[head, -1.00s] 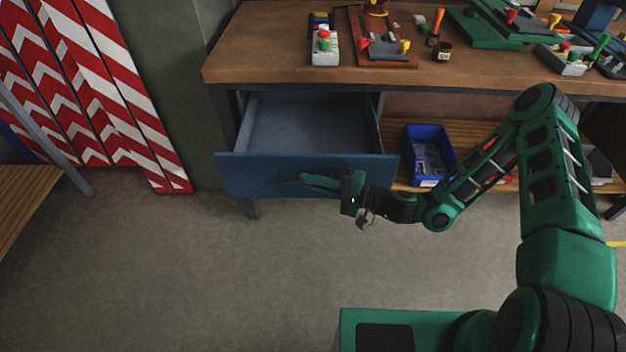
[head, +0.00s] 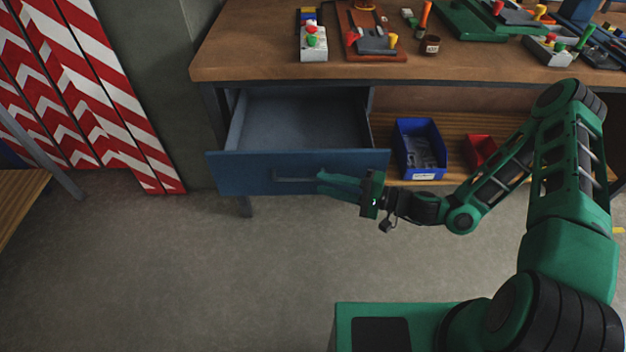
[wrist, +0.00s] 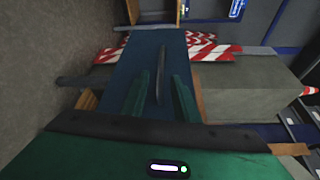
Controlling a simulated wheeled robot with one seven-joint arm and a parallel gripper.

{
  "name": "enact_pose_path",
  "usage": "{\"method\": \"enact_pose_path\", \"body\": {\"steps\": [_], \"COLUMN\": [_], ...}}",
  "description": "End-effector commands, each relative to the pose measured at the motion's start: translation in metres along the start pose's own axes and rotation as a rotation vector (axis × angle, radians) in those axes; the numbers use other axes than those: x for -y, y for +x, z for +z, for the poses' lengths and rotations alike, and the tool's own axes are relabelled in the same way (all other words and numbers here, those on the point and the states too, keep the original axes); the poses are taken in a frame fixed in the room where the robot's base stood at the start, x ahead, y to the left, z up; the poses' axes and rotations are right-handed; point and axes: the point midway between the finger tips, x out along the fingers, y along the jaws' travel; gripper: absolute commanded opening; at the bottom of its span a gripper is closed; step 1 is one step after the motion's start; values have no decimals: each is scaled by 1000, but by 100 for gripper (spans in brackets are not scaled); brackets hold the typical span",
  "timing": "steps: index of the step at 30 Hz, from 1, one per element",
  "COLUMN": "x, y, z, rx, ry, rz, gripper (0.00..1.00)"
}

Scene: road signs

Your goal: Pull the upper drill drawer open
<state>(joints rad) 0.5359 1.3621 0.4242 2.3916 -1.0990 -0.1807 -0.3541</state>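The upper drawer (head: 240,180) is blue and stands pulled out from under the bench; its inside looks empty. Its dark bar handle (head: 293,180) runs across the front panel. My green gripper (head: 319,180) is at the right end of the handle, reaching in from the right. In the wrist view my gripper's fingers (wrist: 162,88) are apart, with the handle (wrist: 159,70) showing in the gap between and beyond them. No grip on the handle shows. The drawer's blue front (wrist: 125,70) lies around the fingers in that view.
The wooden bench top (head: 250,65) above the drawer carries tools and control boxes. A blue bin (head: 418,148) and a red bin (head: 480,150) sit on the lower shelf. Red-and-white striped boards (head: 120,100) lean at the left. The floor in front is clear.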

Motion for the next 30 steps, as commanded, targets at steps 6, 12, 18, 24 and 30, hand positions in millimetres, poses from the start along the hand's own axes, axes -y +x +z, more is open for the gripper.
{"method": "enact_pose_path", "body": {"steps": [6,12,18,24,30], "x": [-1,-1,-1,-1,-2], "y": [-26,-32,-32,-32,-36], "z": [-1,-1,-1,-1,4], "rx": [-2,-1,-1,-1,31], "ry": [2,1,1,1,-29], "rz": [1,1,1,1,41], "gripper": [28,28,28,28,28]}}
